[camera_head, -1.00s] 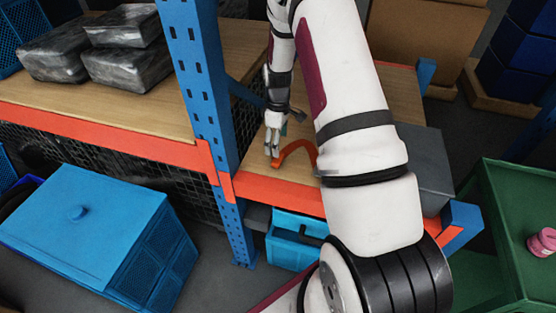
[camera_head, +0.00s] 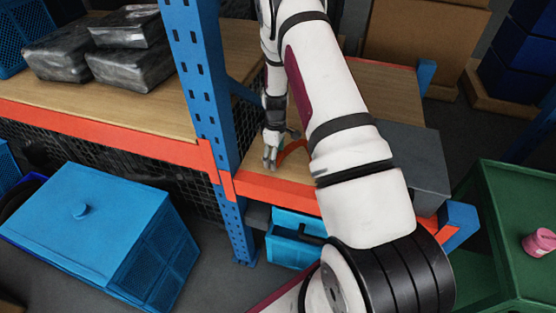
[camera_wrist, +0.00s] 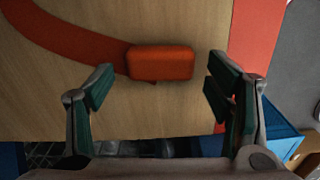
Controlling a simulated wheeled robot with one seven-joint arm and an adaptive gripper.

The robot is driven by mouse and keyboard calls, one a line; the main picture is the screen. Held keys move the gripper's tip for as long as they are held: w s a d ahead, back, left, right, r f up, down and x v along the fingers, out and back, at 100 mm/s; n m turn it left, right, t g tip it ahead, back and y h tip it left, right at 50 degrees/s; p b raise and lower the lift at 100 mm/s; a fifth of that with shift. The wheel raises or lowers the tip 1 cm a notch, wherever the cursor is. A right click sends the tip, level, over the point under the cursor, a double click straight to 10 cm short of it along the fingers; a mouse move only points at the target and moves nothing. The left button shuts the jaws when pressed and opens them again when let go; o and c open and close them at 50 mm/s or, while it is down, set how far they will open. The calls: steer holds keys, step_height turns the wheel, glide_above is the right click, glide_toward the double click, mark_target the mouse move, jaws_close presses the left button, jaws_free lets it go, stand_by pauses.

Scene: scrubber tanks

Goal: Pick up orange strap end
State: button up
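The orange strap (camera_head: 293,150) lies on the wooden shelf (camera_head: 268,178), partly hidden behind my arm in the head view. In the wrist view the strap (camera_wrist: 75,38) curves across the wood from the upper left to its thick, block-like strap end (camera_wrist: 161,62). My gripper (camera_head: 269,166) points down at the shelf beside the strap. In the wrist view my gripper (camera_wrist: 160,88) is open, with one finger on each side of the strap end and clear gaps to both. Nothing is between the pads in contact with them.
A blue upright post (camera_head: 200,85) stands left of my gripper. The red-orange shelf beam (camera_head: 275,193) runs along the front edge. A grey box (camera_head: 415,165) sits to the right on the shelf. Black-wrapped packages (camera_head: 130,65) lie on the left shelf.

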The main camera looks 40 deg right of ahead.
steer(key=c, duration=0.9)
steer(key=shift+o, duration=0.2)
steer(key=shift+r, duration=0.15)
